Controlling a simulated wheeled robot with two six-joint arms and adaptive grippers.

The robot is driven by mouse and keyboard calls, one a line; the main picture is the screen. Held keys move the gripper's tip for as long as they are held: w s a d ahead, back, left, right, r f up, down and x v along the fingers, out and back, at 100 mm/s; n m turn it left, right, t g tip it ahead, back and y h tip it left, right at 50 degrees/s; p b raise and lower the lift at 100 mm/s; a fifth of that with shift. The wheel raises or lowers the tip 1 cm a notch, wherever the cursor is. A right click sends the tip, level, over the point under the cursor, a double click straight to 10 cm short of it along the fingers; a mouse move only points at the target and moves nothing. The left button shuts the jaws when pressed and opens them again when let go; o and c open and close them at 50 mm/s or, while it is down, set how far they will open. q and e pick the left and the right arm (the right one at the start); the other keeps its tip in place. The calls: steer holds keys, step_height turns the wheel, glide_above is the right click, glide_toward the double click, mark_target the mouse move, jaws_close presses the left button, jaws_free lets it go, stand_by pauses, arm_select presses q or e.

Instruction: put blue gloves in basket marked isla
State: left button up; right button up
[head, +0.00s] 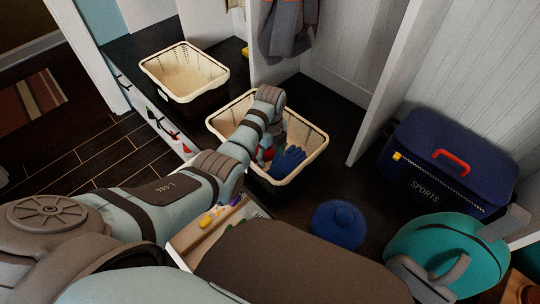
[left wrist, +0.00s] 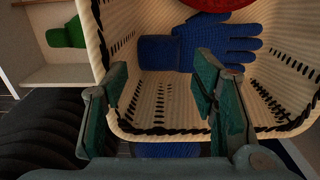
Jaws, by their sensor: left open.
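In the left wrist view, a blue knitted glove (left wrist: 225,45) lies inside a cream basket (left wrist: 160,97), palm and fingers spread, with a red knitted item (left wrist: 212,4) beside it. The head view also shows the blue glove (head: 288,160) in the middle cream basket (head: 303,172). My left gripper (left wrist: 158,85) is open over the near rim, with nothing between its fingers. A second blue knitted patch (left wrist: 165,150) shows below that rim; I cannot tell whether it is a glove. No name on the baskets is readable. My right gripper is not seen.
Another cream basket (head: 182,72), seemingly empty, stands at the upper left on the dark bench. A blue round knitted item (head: 338,225), a navy SPORTS bag (head: 440,165) and a teal item (head: 445,252) lie to the right. A grey garment (head: 287,30) hangs above.

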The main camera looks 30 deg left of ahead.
arm_select(q)
step_height(320, 180, up, 11)
steer(key=p, duration=0.4)
